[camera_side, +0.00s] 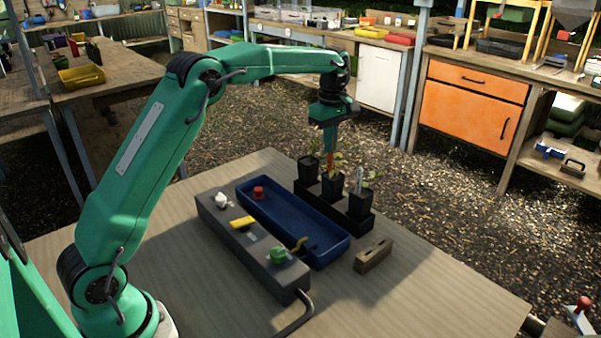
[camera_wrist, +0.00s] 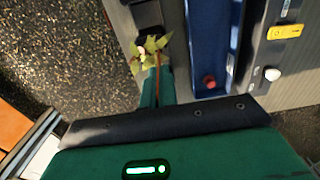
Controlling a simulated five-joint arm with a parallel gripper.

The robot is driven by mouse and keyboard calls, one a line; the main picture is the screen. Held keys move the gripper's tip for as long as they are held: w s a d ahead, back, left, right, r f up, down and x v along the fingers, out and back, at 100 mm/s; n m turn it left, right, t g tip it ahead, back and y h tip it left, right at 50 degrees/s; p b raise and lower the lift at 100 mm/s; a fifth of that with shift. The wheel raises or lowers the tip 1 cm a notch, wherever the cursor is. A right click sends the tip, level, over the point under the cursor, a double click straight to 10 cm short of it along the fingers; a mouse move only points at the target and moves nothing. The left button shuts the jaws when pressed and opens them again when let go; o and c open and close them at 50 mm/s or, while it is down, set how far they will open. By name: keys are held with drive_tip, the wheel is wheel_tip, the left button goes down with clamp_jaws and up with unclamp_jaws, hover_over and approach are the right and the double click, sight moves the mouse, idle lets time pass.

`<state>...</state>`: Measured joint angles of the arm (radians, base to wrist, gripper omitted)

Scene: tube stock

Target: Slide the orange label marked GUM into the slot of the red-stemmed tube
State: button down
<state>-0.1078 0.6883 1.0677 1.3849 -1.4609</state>
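My gripper (camera_side: 330,122) points down above the black tubes and is shut on the orange label (camera_side: 330,139). The label hangs upright below the fingers, and its lettering cannot be read. In the wrist view, my gripper (camera_wrist: 157,88) has the label (camera_wrist: 158,66) edge-on between its green fingers, beside yellow-green leaves (camera_wrist: 150,49). Three black tubes with seedlings stand in a dark rack (camera_side: 359,224): a back tube (camera_side: 308,168), a middle tube (camera_side: 331,189) and a front tube (camera_side: 360,204). The label's lower end is near the leaves of the back and middle tubes. Stem colours and slots are too small to tell.
A blue tray (camera_side: 293,226) beside the rack holds a red knob-like piece (camera_side: 258,192) and a yellow-and-black item. A grey control box (camera_side: 262,262) with white, yellow and green controls lies left of it. A wooden block (camera_side: 373,255) sits in front.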

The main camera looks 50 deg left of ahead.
sight(329, 172)
drive_tip(key=shift+f, duration=0.3)
idle(0.4)
drive_tip(key=shift+f, duration=0.35)
drive_tip(key=shift+f, duration=0.35)
drive_tip(key=shift+f, duration=0.35)
drive_tip(key=shift+f, duration=0.35)
drive_tip(key=shift+f, duration=0.7)
drive_tip(key=shift+f, duration=0.75)
drive_tip(key=c, duration=1.6)
unclamp_jaws()
